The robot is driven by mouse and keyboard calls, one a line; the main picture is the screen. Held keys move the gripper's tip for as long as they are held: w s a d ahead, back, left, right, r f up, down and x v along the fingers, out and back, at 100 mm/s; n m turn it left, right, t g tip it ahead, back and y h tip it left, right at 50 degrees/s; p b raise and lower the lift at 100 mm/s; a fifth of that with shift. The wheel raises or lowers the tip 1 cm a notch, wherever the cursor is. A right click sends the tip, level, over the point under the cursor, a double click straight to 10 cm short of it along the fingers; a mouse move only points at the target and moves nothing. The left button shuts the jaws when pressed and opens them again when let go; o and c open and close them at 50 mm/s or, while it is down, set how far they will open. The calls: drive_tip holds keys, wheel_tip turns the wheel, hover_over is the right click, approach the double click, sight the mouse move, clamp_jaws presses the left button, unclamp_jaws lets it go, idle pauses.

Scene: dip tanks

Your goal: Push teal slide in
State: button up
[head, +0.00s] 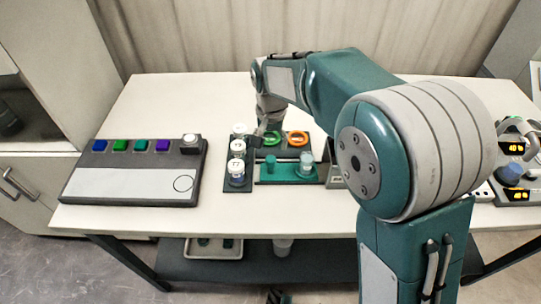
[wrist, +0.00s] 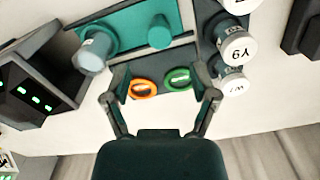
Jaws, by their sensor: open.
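The teal slide (head: 285,181) is a flat teal plate in a dark fixture at the middle of the table. It also shows at the top of the wrist view (wrist: 120,32). A teal knob (wrist: 160,34) and a pale blue-grey cylinder (wrist: 93,54) stand on it. My gripper (wrist: 161,80) is open and empty. In the wrist view its fingers flank an orange ring (wrist: 143,89) and a green ring (wrist: 178,79), with the slide beyond them. In the head view my gripper (head: 266,128) is over the far side of the fixture, its fingertips partly hidden.
White-capped vials (head: 237,165) stand in a row beside the slide. A grey panel (head: 135,172) with coloured blocks lies at the left. A dark box with green lights (wrist: 30,88) stands near the slide's other end. Devices with yellow displays (head: 515,170) are at the right. The front table strip is clear.

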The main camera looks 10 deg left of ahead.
sight(272, 158)
wheel_tip(272, 158, down, 6)
drive_tip(key=shift+f, duration=0.1)
drive_tip(key=shift+d, duration=0.1)
clamp_jaws()
